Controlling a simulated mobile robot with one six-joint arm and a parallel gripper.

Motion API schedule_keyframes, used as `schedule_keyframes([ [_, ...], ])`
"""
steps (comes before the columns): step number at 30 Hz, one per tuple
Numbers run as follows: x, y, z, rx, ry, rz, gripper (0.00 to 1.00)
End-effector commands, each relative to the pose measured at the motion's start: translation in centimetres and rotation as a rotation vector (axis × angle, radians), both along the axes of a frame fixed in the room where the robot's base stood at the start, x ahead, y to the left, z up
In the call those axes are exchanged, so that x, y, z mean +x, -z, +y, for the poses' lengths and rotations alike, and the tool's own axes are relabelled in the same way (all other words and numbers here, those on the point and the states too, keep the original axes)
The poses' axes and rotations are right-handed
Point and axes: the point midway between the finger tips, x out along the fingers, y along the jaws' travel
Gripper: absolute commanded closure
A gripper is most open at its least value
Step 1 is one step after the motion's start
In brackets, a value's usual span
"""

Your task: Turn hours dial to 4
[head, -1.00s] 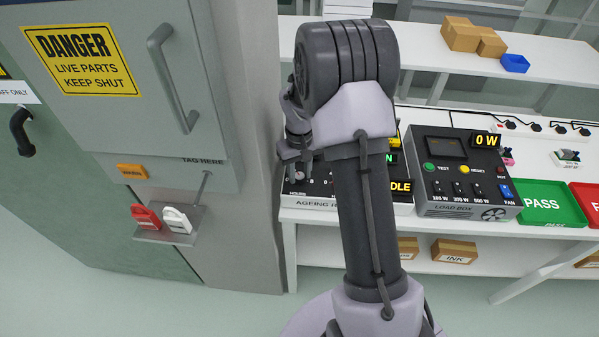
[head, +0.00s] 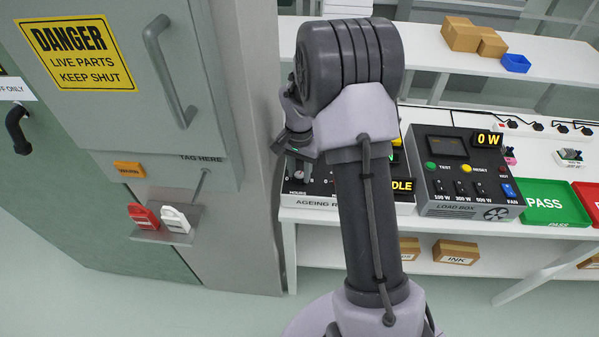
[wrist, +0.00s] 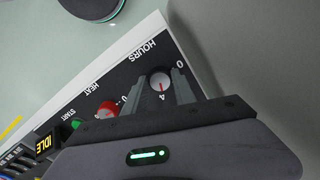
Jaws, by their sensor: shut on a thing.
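The hours dial (wrist: 161,79) is a round pale knob on the black front panel of the ageing rack, below the word HOURS in the wrist view. A small red mark on it seems to point toward the printed 4; the exact alignment is too small to be sure of. My gripper (wrist: 161,88) has one finger on each side of the knob and is shut on it. In the head view my gripper (head: 298,160) is at the left end of the panel (head: 318,203), with the dial partly hidden by my wrist.
A red heat dial (wrist: 108,108) and a green start button (wrist: 76,124) sit along the same panel, by an IDLE display (wrist: 44,145). The grey cabinet (head: 240,200) stands close to the left. The load box (head: 462,180) is to the right.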

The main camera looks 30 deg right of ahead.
Motion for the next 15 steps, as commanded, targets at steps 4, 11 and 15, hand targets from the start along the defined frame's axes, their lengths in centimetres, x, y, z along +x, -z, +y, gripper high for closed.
schedule_keyframes([
  [4, 0.03, 0.02, 0.00, 0.000, 0.071, -0.001, 1.00],
  [11, 0.04, -0.03, -0.01, 0.000, 0.140, -0.001, 1.00],
  [15, 0.04, -0.04, -0.01, 0.000, 0.156, -0.001, 1.00],
])
